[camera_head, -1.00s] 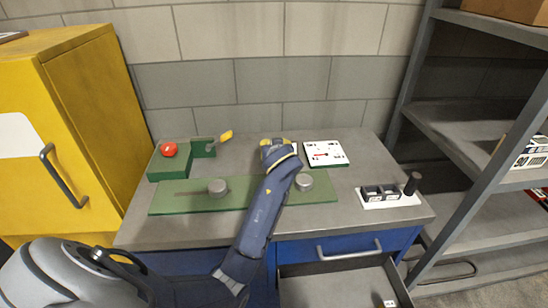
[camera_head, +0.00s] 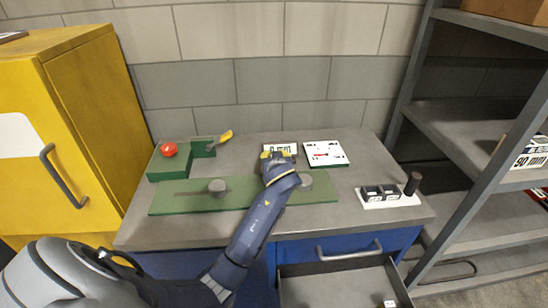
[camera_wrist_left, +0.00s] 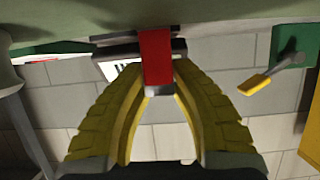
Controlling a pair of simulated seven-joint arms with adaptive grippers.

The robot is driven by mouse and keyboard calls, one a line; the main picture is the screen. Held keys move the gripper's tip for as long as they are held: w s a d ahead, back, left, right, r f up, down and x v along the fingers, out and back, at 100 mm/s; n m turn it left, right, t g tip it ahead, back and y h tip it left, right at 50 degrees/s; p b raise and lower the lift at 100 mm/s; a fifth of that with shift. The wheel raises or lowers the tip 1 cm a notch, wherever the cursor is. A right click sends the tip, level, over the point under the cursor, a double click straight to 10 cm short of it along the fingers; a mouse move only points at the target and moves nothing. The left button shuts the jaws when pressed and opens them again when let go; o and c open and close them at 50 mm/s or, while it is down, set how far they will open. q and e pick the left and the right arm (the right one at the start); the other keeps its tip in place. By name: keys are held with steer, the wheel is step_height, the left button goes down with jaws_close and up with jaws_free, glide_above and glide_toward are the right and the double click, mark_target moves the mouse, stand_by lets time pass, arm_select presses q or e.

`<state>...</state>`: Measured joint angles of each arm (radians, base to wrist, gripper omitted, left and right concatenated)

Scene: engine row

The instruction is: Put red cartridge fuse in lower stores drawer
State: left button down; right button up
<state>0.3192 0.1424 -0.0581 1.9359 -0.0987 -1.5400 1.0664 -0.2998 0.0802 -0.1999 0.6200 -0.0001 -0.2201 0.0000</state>
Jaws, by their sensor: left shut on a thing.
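The red cartridge fuse (camera_wrist_left: 157,62) shows in the left wrist view as a red body with a grey metal end, between my yellow fingertips. My left gripper (camera_head: 274,158) is shut on it, over the back middle of the bench beside a white plate marked "0 mm" (camera_head: 284,147). The fingers also show in the left wrist view (camera_wrist_left: 160,92). In the head view the fuse is hidden by the gripper. The lower stores drawer (camera_head: 335,291) is pulled out at the front right, below a closed blue drawer (camera_head: 350,246). My right gripper is out of view.
A green plate (camera_head: 172,199) with grey knobs lies across the bench. A green block with a red button (camera_head: 169,150) stands at back left. A white plate with red marks (camera_head: 326,153) and a black-slotted holder (camera_head: 388,195) are at right. Metal shelving (camera_head: 470,135) flanks the bench.

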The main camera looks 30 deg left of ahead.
arm_select(q)
steer(key=shift+s+d+f, duration=0.1)
steer(key=shift+s+f, duration=0.1)
steer(key=shift+f, duration=0.5)
steer(key=c, duration=1.2)
jaws_free()
steer(key=shift+c, duration=0.2)
steer(key=shift+w+r, duration=0.15)
steer(key=shift+r, duration=0.2)
steer(key=shift+d+r, duration=0.15)
steer(key=shift+d, duration=0.1)
steer(key=v, duration=1)
steer(key=shift+s+r, duration=0.25)
steer(key=shift+r, duration=0.15)
steer(key=shift+o, duration=0.9)
steer(key=shift+s+d+r, duration=0.25)
steer(key=shift+s+d, duration=0.05)
steer(key=shift+s, duration=0.1)
